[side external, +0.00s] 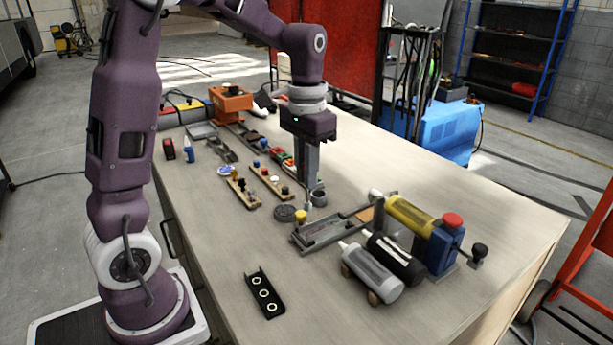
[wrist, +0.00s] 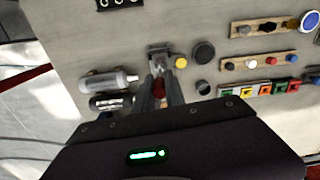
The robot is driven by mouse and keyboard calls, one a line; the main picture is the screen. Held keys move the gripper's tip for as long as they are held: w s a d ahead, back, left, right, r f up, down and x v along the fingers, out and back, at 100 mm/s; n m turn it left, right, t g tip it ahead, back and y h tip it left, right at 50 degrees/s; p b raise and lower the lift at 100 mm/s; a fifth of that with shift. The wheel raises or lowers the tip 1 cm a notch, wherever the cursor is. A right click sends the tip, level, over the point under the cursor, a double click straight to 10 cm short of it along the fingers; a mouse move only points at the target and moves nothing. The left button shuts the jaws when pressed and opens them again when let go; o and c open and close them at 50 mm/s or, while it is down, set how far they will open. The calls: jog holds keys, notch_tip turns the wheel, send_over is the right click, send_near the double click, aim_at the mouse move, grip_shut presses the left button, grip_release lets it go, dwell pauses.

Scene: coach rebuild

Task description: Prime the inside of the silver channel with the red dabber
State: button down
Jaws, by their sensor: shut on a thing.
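My gripper (side external: 308,203) points down over the middle of the table, just behind the grey fixture. In the wrist view my gripper (wrist: 160,90) is shut on the red dabber (wrist: 159,88), whose red part shows between the fingers. The dabber is hardly visible in the side view, and its tip is hidden. A silver-grey channel-like piece (side external: 330,234) lies in the low fixture in front of my gripper. In the wrist view this piece (wrist: 158,50) lies beyond the fingertips, partly covered by them. I cannot tell whether the dabber touches anything.
A yellow knob (side external: 300,216), a dark round lid (side external: 284,213) and a small grey cup (side external: 319,197) stand close by. Bottles and a yellow cartridge (side external: 410,215) crowd the right. A black bracket (side external: 264,294) lies in front. Wooden racks (side external: 243,195) with coloured knobs lie left.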

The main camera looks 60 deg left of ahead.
aim_at(306, 203)
jog(key=shift+r, duration=0.5)
jog(key=w, duration=0.9)
jog(key=shift+w+f, duration=0.1)
jog(key=shift+f, duration=4)
jog(key=shift+s, duration=4.7)
jog(key=shift+w+r, duration=0.1)
jog(key=shift+r, duration=3.95)
